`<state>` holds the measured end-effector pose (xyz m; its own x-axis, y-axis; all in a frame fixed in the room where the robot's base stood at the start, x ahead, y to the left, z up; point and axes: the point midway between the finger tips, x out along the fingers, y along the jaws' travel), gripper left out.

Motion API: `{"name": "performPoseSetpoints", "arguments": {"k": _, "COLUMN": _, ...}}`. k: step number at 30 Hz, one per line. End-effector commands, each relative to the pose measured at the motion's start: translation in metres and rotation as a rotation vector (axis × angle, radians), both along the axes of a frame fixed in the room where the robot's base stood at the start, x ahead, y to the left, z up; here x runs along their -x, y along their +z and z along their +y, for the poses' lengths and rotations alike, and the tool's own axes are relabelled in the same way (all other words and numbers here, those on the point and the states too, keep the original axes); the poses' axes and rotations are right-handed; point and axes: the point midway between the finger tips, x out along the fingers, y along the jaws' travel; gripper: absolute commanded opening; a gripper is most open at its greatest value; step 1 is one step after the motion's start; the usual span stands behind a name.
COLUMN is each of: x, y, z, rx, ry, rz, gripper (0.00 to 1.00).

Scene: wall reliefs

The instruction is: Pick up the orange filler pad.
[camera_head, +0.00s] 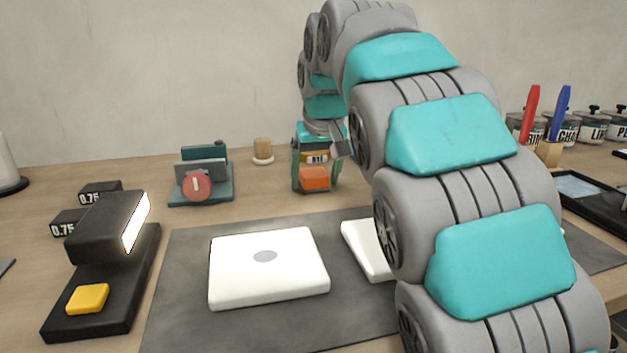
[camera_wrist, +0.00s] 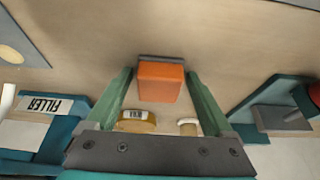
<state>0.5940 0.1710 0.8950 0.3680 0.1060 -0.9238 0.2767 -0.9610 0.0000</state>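The orange filler pad (camera_head: 314,179) is a small block with a dark strip along one edge. It sits on the wooden table beyond the dark mat. It also shows in the wrist view (camera_wrist: 160,82), between the tips of my two green fingers. My gripper (camera_head: 315,182) points down over it, and it also shows in the wrist view (camera_wrist: 158,78). The fingers stand apart on either side of the pad, with a visible gap at the left finger and a narrower one at the right. Contact on the right side is hard to tell.
A teal stand with a red disc (camera_head: 197,187) is left of my gripper in the head view. An amber jar (camera_wrist: 136,121) and a small corked item (camera_wrist: 188,127) are close behind the pad.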

Motion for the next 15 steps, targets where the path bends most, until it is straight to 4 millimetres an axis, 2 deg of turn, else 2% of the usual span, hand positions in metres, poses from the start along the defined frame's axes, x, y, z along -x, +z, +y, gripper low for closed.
{"name": "performPoseSetpoints", "arguments": {"k": 2, "x": 0.0, "y": -0.0001, "z": 0.0, "rx": 0.0, "ry": 0.0, "rz": 0.0, "gripper": 0.76}}
{"name": "performPoseSetpoints", "arguments": {"k": 15, "x": 0.0, "y": 0.0, "z": 0.0, "rx": 0.0, "ry": 0.0, "rz": 0.0, "gripper": 0.27}}
